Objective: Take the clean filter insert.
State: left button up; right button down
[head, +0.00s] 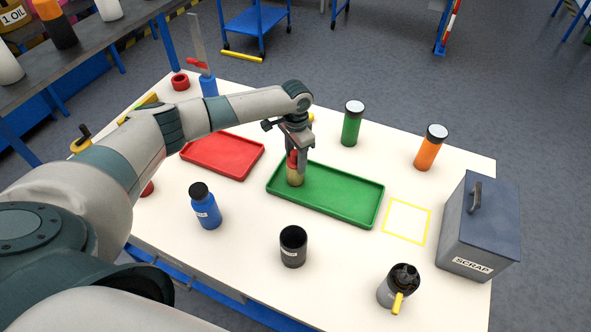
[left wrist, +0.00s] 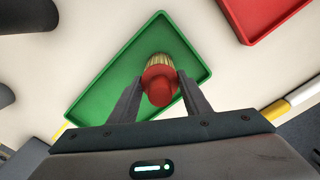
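The filter insert (head: 296,179) has a pale yellow pleated body and a red cap. It is upright at the left end of the green tray (head: 345,205); whether its base touches the tray floor I cannot tell. My left gripper (head: 297,165) points down over it, one finger on each side of the red cap. In the left wrist view, the fingers (left wrist: 161,85) meet both sides of the cap of the insert (left wrist: 160,76), with the green tray (left wrist: 97,88) behind. The fingers hide part of the cap in the head view. My right gripper is not in view.
A red tray (head: 222,156) lies left of the green one. A blue bottle (head: 205,207), black cup (head: 293,247) and dark canister (head: 398,287) stand in front. Green (head: 351,125) and orange (head: 429,149) bottles stand behind. A scrap bin (head: 480,225) is right, beside an empty yellow outline (head: 407,221).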

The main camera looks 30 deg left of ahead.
pick_arm(q)
jog(key=c, duration=0.6)
jog(key=shift+r+b, duration=0.4)
jog(key=shift+r, duration=0.1)
jog(key=r, duration=0.1)
jog(key=r+b, duration=0.2)
jog(key=shift+w+d+r, duration=0.1)
jog(key=shift+w+d, duration=0.2)
jog(key=shift+d, duration=0.1)
jog(key=shift+w+d+r+b, duration=0.75)
jog(key=shift+w+d+r, duration=0.4)
jog(key=shift+d, duration=0.25)
jog(key=shift+w+d+r+b, duration=0.75)
jog(key=shift+w+d+r, duration=0.35)
jog(key=shift+d, duration=0.25)
jog(key=shift+w+d+r+b, duration=0.75)
jog(key=shift+w+d+r, duration=0.4)
jog(key=shift+d, duration=0.25)
jog(key=shift+s+d, duration=0.1)
